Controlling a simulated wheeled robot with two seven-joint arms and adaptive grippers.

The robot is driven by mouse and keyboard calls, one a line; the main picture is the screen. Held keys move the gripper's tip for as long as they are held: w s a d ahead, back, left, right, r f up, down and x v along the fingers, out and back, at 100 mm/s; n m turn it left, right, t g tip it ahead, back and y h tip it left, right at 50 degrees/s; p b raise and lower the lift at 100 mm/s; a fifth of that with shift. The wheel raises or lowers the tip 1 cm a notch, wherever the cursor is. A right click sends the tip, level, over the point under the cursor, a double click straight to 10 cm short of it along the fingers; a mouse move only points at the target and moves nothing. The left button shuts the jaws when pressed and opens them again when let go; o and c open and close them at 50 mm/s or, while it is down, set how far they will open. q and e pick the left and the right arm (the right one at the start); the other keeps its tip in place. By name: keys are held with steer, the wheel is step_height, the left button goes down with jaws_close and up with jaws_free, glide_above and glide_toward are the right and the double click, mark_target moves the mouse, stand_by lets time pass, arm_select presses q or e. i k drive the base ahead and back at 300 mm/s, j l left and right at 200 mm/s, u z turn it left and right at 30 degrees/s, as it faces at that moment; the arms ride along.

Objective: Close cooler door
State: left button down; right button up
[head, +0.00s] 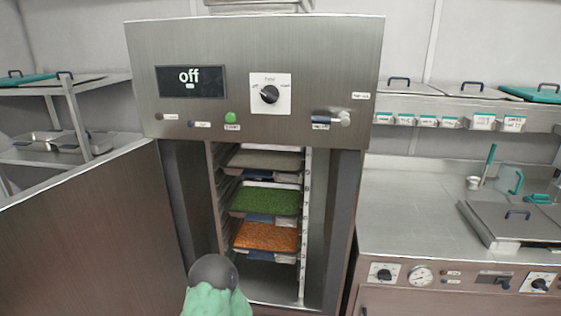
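The cooler (340,72) is a tall steel cabinet in the middle of the head view, with a panel that reads "off". Its door (95,235) is wide open, swung out to the left, with its broad steel face filling the lower left. Inside the open cooler, trays sit on racks, one with green food (268,200) and one with orange food (266,237). A mint-green and dark grey rounded part shows at the bottom, in front of the opening; I cannot tell what it is. No gripper fingers show.
A steel counter (400,215) with lidded pans, dials and a gauge stands to the right. Steel shelving (70,92) stands behind the door on the left.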

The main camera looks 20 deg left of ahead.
mark_target(97, 237)
steer(key=j+u, duration=0.25)
steer(key=u, duration=0.15)
steer(key=k+j+u, duration=0.15)
steer(key=j+u, duration=0.85)
steer(key=j+z, duration=0.15)
steer(key=j, duration=0.4)
steer(key=k+j+z, duration=0.1)
steer(key=j, duration=0.4)
steer(key=k+j+z, duration=0.15)
steer(key=j, duration=0.4)
steer(key=i+j+z, duration=0.15)
steer(key=j+z, duration=0.35)
steer(key=j, duration=0.35)
steer(key=j+z, duration=0.45)
steer(key=j, duration=0.4)
steer(key=k+j+z, duration=0.2)
steer(key=j+z, duration=0.3)
steer(key=j, duration=0.35)
